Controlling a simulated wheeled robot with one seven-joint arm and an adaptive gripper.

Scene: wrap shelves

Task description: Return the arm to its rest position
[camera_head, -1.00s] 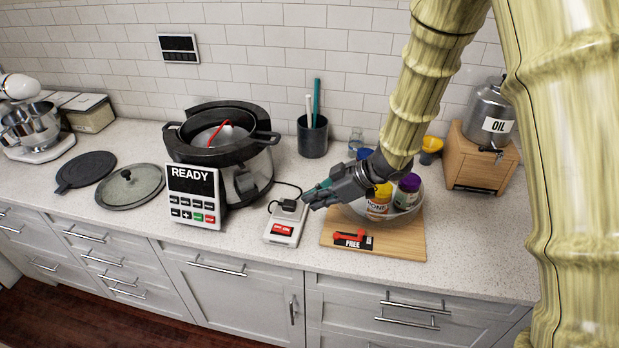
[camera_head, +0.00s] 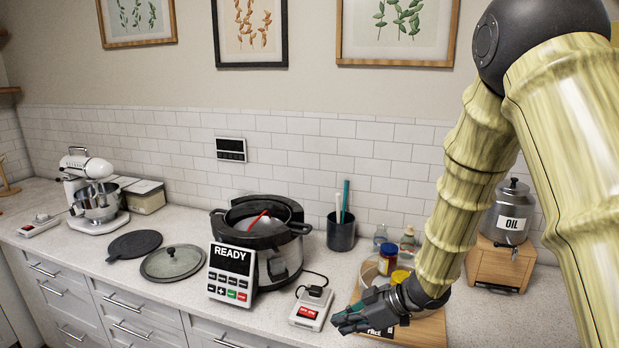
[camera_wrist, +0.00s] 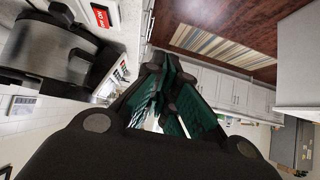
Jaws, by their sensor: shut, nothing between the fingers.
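My arm, with bamboo-like links, reaches down from the right side of the head view. My gripper (camera_head: 350,320) is shut and empty, above the front of the counter near the wooden board (camera_head: 428,333). In the wrist view its dark fingers with green pads (camera_wrist: 160,95) come together in the middle of the picture. The gripper hides part of the board and of the black "FREE" label (camera_head: 381,333) on it. Jars with blue (camera_head: 390,250) and yellow (camera_head: 400,276) lids stand behind my wrist, partly hidden by it.
A power switch (camera_head: 310,310) lies just left of the gripper. Left of it stand the "READY" panel (camera_head: 231,272) and a large cooker (camera_head: 275,262). A cup with utensils (camera_head: 341,234) and an oil dispenser (camera_head: 508,215) stand behind. The counter's front edge is close to the gripper.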

